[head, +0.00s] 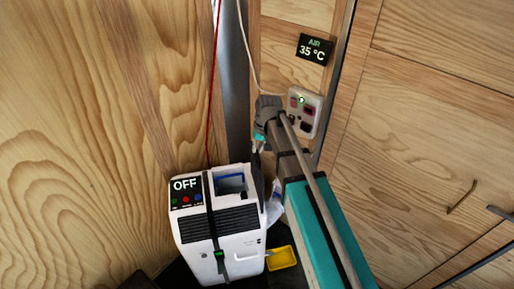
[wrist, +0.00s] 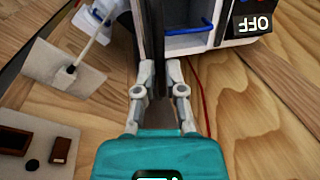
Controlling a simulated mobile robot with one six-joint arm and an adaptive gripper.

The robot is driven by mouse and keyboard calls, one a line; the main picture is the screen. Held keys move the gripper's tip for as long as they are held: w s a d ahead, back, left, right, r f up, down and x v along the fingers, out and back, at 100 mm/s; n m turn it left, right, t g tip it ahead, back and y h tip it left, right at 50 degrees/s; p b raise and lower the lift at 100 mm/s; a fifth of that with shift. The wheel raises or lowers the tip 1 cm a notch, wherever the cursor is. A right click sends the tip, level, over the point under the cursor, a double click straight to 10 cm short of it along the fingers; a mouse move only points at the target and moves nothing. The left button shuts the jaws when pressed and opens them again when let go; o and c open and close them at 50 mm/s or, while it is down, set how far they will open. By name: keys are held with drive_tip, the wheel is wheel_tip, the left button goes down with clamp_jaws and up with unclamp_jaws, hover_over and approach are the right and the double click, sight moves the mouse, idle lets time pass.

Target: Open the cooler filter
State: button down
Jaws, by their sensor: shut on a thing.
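The cooler (head: 222,255) is a white box with a dark display (head: 186,193) reading OFF. Its top has an opening with a blue-edged part (head: 231,184) inside. A blue bar (wrist: 195,24) shows in that opening in the wrist view. A thin dark flap (head: 258,182), which looks like the filter cover, stands raised at the right side of the opening. In the wrist view my gripper (wrist: 159,72) is shut on the edge of this dark flap (wrist: 152,35). In the head view my gripper (head: 259,143) is above the flap, its fingertips small and partly hidden.
A white switch panel (head: 303,112) is on the wooden wall close behind my wrist. An AIR 35 °C display (head: 314,49) hangs above it. A yellow tray (head: 281,258) lies right of the cooler. A red cord (head: 213,90) hangs behind it.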

drive_tip(key=shift+r+p, duration=1)
drive_tip(key=shift+r, duration=0.45)
drive_tip(key=c, duration=0.7)
unclamp_jaws()
